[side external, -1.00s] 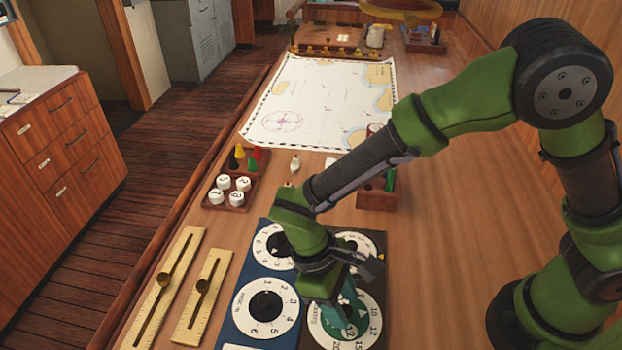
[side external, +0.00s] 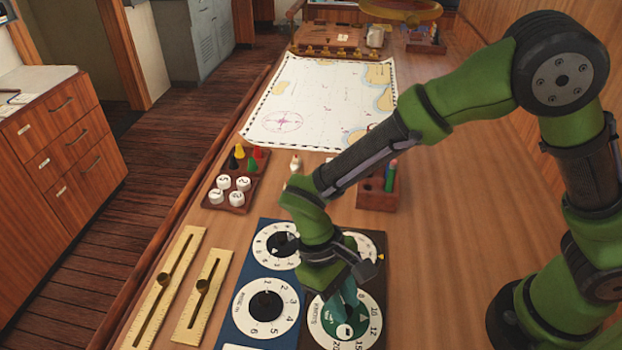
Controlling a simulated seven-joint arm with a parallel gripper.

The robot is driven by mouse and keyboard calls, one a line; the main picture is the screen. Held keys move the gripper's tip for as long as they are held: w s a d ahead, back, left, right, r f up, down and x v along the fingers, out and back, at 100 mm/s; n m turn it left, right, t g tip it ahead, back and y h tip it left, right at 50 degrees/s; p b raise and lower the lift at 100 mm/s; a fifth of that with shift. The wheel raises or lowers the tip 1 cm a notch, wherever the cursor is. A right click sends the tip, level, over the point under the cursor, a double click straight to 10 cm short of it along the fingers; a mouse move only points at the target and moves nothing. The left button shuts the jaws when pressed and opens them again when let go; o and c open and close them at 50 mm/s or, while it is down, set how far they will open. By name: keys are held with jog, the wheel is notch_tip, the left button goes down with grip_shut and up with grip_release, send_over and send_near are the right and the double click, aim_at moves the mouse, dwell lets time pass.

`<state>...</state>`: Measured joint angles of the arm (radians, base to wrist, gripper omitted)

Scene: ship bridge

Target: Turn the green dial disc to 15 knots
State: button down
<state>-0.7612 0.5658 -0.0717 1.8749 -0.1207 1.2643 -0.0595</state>
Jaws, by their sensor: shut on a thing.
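The green dial disc (side external: 332,318) sits at the lower right of the dial panel, inside a white ring (side external: 374,338) with 10, 12, 15 and 20 on its right and lower sides. A white triangle shows on the disc's right part, near 10 and 12, and a white patch shows near its lower edge. My gripper (side external: 346,302) is directly over the disc, pointing down, and shut on the disc's grip. The fingertips and the grip are mostly hidden by the gripper itself, and the ring's upper left is covered.
Other white dials with dark knobs (side external: 265,305) lie left of and behind the gripper. Wooden sliders (side external: 201,286) lie at left. A tray of white numbered pieces (side external: 230,191) and a wooden pen holder (side external: 377,197) stand behind. A chart (side external: 320,105) lies farther back. Bare table is at right.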

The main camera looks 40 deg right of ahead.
jog(key=m+y, duration=0.1)
jog(key=m, duration=0.3)
jog(key=m+y, duration=0.1)
jog(key=m, duration=0.1)
jog(key=shift+d+y, duration=0.25)
jog(key=shift+y, duration=0.05)
jog(key=m, duration=0.2)
jog(key=m+t+y, duration=0.1)
jog(key=m, duration=0.1)
jog(key=m+y, duration=0.1)
jog(key=m, duration=0.1)
jog(key=shift+s+d, duration=0.1)
jog(key=shift+d, duration=0.15)
jog(key=shift+m, duration=0.3)
jog(key=c, duration=0.9)
grip_release()
jog(key=shift+t, duration=0.3)
jog(key=v, duration=1.7)
jog(key=shift+f, duration=0.1)
